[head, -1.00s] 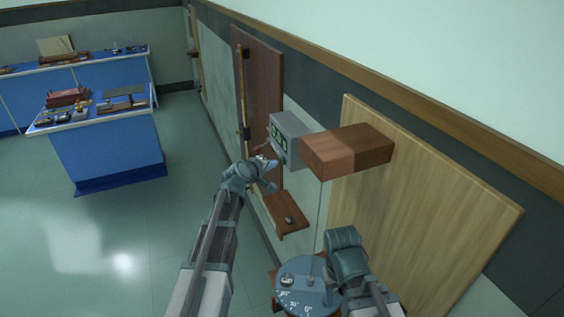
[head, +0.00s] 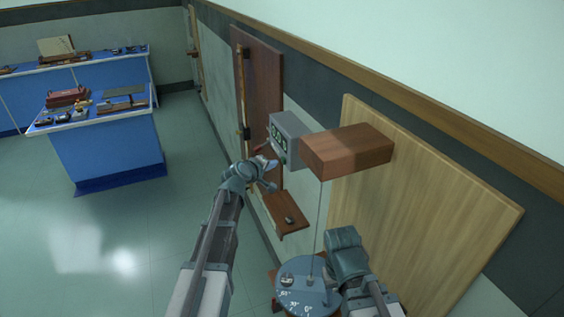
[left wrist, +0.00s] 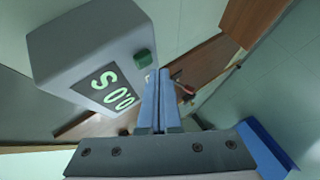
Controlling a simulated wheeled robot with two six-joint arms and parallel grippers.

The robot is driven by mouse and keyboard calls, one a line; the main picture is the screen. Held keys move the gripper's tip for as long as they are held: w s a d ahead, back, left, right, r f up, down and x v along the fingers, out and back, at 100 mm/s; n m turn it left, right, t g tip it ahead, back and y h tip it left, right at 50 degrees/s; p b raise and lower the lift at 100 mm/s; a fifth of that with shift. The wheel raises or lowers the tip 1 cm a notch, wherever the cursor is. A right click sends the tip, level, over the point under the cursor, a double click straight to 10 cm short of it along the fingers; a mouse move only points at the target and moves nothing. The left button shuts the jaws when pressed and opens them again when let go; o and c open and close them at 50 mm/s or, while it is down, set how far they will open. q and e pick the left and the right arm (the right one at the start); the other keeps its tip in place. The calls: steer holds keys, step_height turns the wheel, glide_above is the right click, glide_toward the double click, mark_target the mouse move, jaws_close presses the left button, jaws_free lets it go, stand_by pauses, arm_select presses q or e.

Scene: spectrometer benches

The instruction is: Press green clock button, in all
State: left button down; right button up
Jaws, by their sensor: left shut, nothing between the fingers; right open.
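The clock (head: 287,128) is a grey box on the wall, with glowing green digits on its front. In the left wrist view it fills the upper left, and its display (left wrist: 109,92) reads 0.0 S. The green button (left wrist: 143,58) sticks out of the clock beside the display. My left gripper (head: 270,165) is just below and left of the clock in the head view. Its shut, empty fingers (left wrist: 157,75) end close to the button; I cannot tell whether they touch it. My right gripper (head: 345,250) is open, lower right; its fingers are mostly hidden.
A reddish-brown wooden block (head: 347,150) juts from the wall right of the clock. A small wooden shelf (head: 285,213) is below it. A round blue-grey disc (head: 303,292) with markings lies beside my right gripper. Blue benches (head: 108,155) stand across open floor at the left.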

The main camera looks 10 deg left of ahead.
arm_select(q)
steer(key=shift+d, duration=0.1)
steer(key=shift+w+d, duration=0.25)
steer(key=shift+w+d, duration=0.25)
steer(key=shift+d, duration=0.2)
stand_by(0.9)
steer(key=shift+s+a, duration=0.1)
steer(key=shift+a, duration=0.05)
steer(key=shift+s+a, duration=0.4)
steer(key=shift+a, duration=0.25)
steer(key=shift+s+a, duration=0.7)
steer(key=shift+a, duration=0.35)
steer(key=shift+s+a, duration=0.7)
steer(key=shift+a, duration=0.35)
